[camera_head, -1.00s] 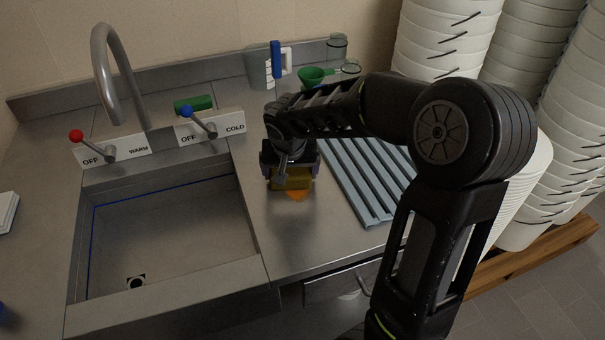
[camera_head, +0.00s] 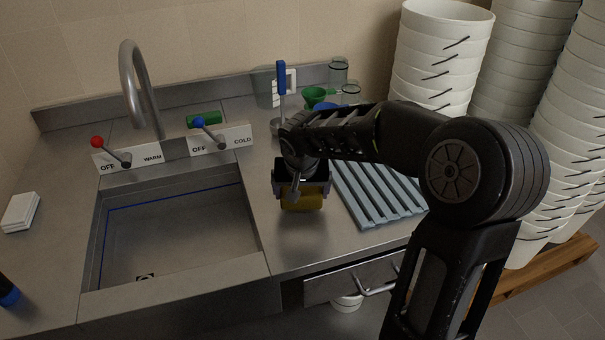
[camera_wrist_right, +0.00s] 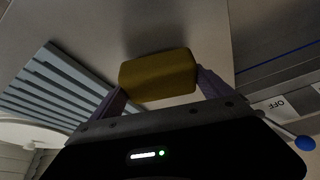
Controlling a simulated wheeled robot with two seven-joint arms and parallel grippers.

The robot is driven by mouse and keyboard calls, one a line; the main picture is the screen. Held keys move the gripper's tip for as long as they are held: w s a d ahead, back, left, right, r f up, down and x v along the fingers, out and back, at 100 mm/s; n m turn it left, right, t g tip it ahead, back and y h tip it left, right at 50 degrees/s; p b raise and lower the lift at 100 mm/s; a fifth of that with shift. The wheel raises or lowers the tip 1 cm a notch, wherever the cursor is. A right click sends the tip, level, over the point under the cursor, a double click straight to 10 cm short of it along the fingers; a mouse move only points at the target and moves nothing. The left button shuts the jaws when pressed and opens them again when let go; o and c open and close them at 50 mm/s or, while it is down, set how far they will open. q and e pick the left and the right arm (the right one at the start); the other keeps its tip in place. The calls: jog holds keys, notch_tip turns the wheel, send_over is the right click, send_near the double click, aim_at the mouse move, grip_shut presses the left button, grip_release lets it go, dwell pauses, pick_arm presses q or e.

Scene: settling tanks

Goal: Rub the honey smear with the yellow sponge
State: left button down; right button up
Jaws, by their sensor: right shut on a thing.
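The yellow sponge (camera_head: 302,203) is at the steel counter between the sink and the blue-grey drainer. My right gripper (camera_head: 302,190) is shut on it and points down. In the right wrist view the sponge (camera_wrist_right: 158,74) sits between the two fingers of the gripper (camera_wrist_right: 158,82), with bare steel beyond it. I cannot tell for sure whether the sponge touches the counter. The honey smear does not show now; the sponge and gripper may cover it. My left gripper is not in view.
The sink (camera_head: 180,235) lies left of the sponge. The ribbed drainer (camera_head: 375,193) is close on the right. A blue-handled tool (camera_head: 281,80), jug and green funnel (camera_head: 314,96) stand behind. Stacked white buckets (camera_head: 440,55) rise at the right. The counter in front of the sponge is bare.

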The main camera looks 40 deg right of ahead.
jog(key=shift+w+r+p, duration=0.2)
jog(key=shift+r+p, duration=0.3)
jog(key=shift+r, duration=0.35)
jog(key=shift+s+r+p, duration=0.1)
jog(key=shift+r+p, duration=1.25)
jog(key=shift+r, duration=0.75)
